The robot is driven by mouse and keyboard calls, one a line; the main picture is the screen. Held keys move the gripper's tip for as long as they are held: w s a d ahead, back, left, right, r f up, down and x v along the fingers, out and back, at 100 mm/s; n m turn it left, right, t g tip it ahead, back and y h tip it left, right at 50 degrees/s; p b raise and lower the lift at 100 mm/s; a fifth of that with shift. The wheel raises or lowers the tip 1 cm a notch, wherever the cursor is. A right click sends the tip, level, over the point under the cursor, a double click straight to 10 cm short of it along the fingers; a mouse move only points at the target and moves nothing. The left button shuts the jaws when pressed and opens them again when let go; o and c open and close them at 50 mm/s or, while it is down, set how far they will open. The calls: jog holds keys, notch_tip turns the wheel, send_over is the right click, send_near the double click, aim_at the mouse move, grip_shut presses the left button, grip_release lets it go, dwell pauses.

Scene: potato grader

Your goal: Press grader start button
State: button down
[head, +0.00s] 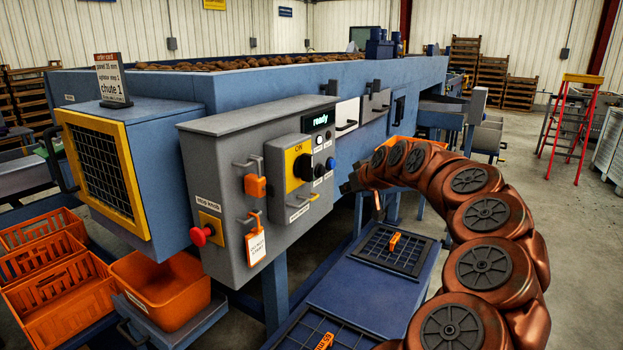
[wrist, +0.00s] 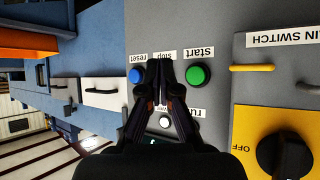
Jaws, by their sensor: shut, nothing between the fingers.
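The green start button (wrist: 196,75) is on the grey control panel in the wrist view, under an upside-down "start" label. My gripper (wrist: 166,66) is shut and empty, with its tips between the green button and the blue reset button (wrist: 137,75). The tips cover the spot by the "stop" label, so the button there is hidden. I cannot tell whether the tips touch the panel. In the head view the small panel (head: 318,140) has a display reading "ready", and my dark gripper (head: 352,184) is just right of it.
A main switch with a black knob (wrist: 283,158) on a yellow plate sits beside the buttons. A yellow hasp (wrist: 253,69) juts out near it.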

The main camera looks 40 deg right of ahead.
jog(key=w+a+p, duration=0.2)
jog(key=w+p, duration=0.2)
jog(key=w, duration=0.3)
jog(key=shift+w+p, duration=0.25)
jog(key=shift+p, duration=0.05)
jog(key=shift+w+a, duration=0.15)
dwell(1.2)
jog(key=shift+w+a+b, duration=0.15)
jog(key=shift+w+b, duration=0.15)
jog(key=shift+b, duration=0.05)
jog(key=shift+w+a, duration=0.15)
jog(key=shift+w, duration=0.3)
dwell(0.9)
jog(key=shift+s+b, duration=0.15)
jog(key=shift+b, duration=0.15)
jog(key=shift+s+d+b, duration=0.3)
jog(key=shift+s+b, duration=0.4)
jog(key=shift+s, duration=0.1)
